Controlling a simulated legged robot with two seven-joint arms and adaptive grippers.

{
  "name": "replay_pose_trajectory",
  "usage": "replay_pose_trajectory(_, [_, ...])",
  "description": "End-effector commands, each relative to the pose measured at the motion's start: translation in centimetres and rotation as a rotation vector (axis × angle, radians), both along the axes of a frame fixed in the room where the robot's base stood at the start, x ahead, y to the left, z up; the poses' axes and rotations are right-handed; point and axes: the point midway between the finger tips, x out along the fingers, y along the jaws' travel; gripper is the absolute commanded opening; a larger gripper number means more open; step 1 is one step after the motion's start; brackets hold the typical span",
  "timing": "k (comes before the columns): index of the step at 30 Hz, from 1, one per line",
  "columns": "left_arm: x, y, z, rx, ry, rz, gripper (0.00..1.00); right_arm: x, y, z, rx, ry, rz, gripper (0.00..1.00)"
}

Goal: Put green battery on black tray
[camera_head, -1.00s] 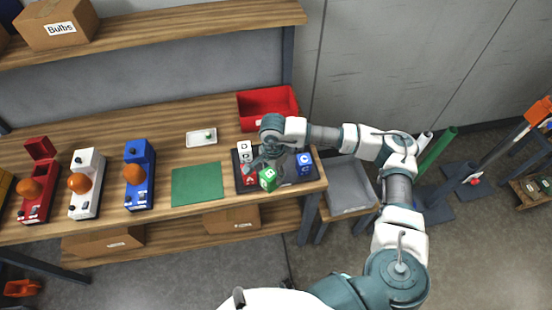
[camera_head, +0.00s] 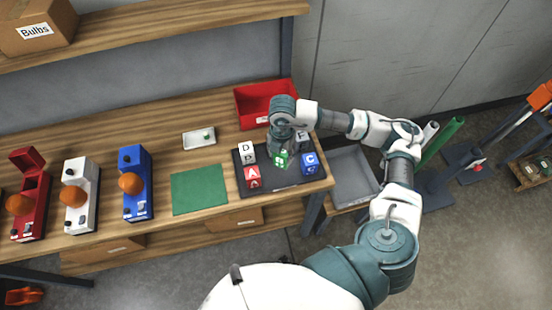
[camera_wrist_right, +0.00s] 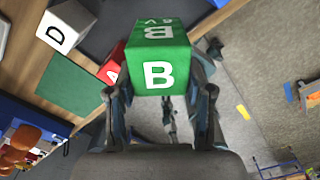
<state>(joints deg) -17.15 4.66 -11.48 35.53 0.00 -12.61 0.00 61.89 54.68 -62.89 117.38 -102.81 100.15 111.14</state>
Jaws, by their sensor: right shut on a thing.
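The green battery (camera_head: 281,159) is a cube marked B. My right gripper (camera_head: 284,150) is shut on it, above the black tray (camera_head: 270,180) in the head view. In the right wrist view the green battery (camera_wrist_right: 160,65) sits between the two fingers of my right gripper (camera_wrist_right: 160,90). The head view does not show clearly whether the cube touches the tray. On the tray stand a white cube D (camera_head: 247,153), a red cube A (camera_head: 252,177), a blue cube C (camera_head: 310,163) and another cube at the back right, partly hidden by the gripper. My left gripper is not in view.
A red bin (camera_head: 262,103) stands behind the tray. A green mat (camera_head: 199,188) and a small white tray (camera_head: 199,138) lie to its left. A grey bin (camera_head: 352,178) stands to the right, below the table edge. The front middle of the black tray is bare.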

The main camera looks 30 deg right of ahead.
Motion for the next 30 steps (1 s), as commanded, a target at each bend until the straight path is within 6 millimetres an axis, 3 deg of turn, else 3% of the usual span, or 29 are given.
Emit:
replay_pose_trajectory(3, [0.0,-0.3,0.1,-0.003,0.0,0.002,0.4,-0.1,0.1,-0.5,-0.002,0.001,-0.074,0.0])
replay_pose_trajectory(10, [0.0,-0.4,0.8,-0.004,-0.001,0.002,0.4,-0.1,0.1,-4.7,-0.004,0.002,-0.091,0.0])
replay_pose_trajectory(22, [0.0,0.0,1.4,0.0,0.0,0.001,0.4,-0.1,-0.1,-9.4,-0.001,0.003,-0.09,0.0])
replay_pose_trajectory(29, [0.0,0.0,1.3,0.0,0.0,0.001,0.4,0.0,0.0,-10.0,-0.001,-0.002,-0.088,0.0])
replay_pose_trajectory(30, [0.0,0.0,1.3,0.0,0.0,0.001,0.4,-0.1,0.0,-10.0,-0.002,0.001,-0.088,0.56])
